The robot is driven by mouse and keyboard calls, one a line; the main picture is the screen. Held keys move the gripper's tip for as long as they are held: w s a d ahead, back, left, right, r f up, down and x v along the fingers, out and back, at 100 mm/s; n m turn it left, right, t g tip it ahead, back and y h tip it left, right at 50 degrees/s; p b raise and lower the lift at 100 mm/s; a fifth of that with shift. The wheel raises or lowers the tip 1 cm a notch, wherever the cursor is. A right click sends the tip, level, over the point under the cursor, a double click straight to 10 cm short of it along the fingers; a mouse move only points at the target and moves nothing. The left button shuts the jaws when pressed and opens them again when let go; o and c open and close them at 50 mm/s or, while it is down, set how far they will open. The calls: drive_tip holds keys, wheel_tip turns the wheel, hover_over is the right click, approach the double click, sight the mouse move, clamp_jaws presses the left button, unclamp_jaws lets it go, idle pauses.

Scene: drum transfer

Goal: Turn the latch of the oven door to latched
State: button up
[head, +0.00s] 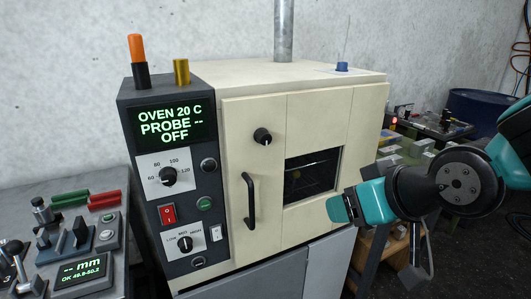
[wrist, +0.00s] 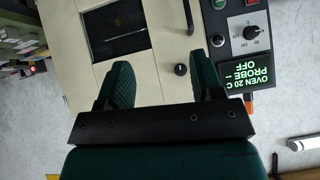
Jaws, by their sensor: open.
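The cream oven (head: 300,85) stands in the middle of the head view, and its door looks closed. The latch, a round black knob (head: 262,136) with a small pale mark near its lower edge, is on the door above the black bar handle (head: 249,200). In the wrist view, which sees the oven upside down, the latch (wrist: 181,69) shows between the fingers, nearer the right one. My gripper (head: 340,208) is in front of the door, right of the handle and below the window. Its two teal fingers (wrist: 166,74) are spread, with nothing between them; they look apart from the latch.
The oven's control panel (head: 180,215) with dials and switches is left of the door; its display (head: 172,125) reads OVEN 20 C, PROBE --, OFF. Orange and yellow cylinders stand on top. A gauge bench is at left; a blue drum (head: 478,105) is behind at right.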

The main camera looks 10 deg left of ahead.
drive_tip(key=w+a+f+n+t+y+b, duration=0.1)
drive_tip(key=w+a+t+b, duration=0.15)
drive_tip(key=w+t, duration=0.2)
drive_tip(key=n+t+y, duration=0.3)
approach(267, 141)
drive_tip(key=p+x, duration=0.5)
drive_tip(key=x, duration=0.5)
drive_tip(key=shift+w+a, duration=0.1)
drive_tip(key=shift+w, duration=0.15)
drive_tip(key=c, duration=0.9)
